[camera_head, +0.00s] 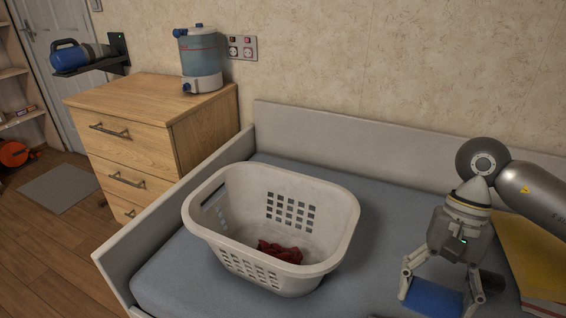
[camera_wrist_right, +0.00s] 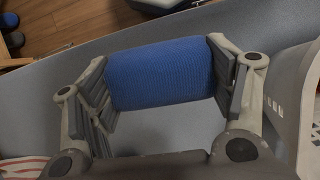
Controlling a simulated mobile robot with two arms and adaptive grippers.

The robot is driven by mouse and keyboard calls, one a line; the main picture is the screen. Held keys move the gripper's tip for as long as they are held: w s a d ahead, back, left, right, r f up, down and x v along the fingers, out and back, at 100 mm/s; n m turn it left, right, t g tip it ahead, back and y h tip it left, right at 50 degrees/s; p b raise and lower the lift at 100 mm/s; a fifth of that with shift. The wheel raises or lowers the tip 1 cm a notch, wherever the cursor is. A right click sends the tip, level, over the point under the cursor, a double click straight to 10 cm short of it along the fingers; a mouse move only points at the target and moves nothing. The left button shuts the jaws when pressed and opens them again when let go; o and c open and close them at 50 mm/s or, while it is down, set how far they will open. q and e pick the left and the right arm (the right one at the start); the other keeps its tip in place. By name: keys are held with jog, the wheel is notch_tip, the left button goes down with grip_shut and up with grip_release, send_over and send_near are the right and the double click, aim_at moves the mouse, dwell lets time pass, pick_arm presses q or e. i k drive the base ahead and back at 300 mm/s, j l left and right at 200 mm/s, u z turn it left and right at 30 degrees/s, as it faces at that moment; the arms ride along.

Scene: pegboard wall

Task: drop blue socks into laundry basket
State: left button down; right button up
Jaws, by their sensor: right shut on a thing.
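The blue socks (camera_head: 434,298) are a rolled blue bundle between the fingers of my right gripper (camera_head: 440,290). In the right wrist view the ribbed blue socks (camera_wrist_right: 162,74) span the gap between both finger pads of the right gripper (camera_wrist_right: 165,78), which is shut on them. The white laundry basket (camera_head: 340,215) stands on the bed, left of the right gripper and apart from it. A red cloth (camera_head: 280,251) lies inside the basket. Part of the basket (camera_wrist_right: 309,120) shows at the right edge of the wrist view. My left gripper is not in view.
The bed (camera_head: 385,225) has a grey-blue cover and a pale frame (camera_head: 330,132). A yellow item (camera_head: 530,255) lies at the far right. A wooden dresser (camera_head: 205,130) with a water dispenser (camera_head: 200,58) stands behind left. The bed between basket and gripper looks clear.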

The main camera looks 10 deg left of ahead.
aim_at(278, 246)
jog(key=i+j+z, duration=0.15)
jog(key=j, duration=0.65)
jog(key=i+j+z, duration=0.1)
jog(key=j, duration=0.75)
jog(key=j+z, duration=0.15)
jog(key=j, duration=0.7)
jog(key=i, duration=0.05)
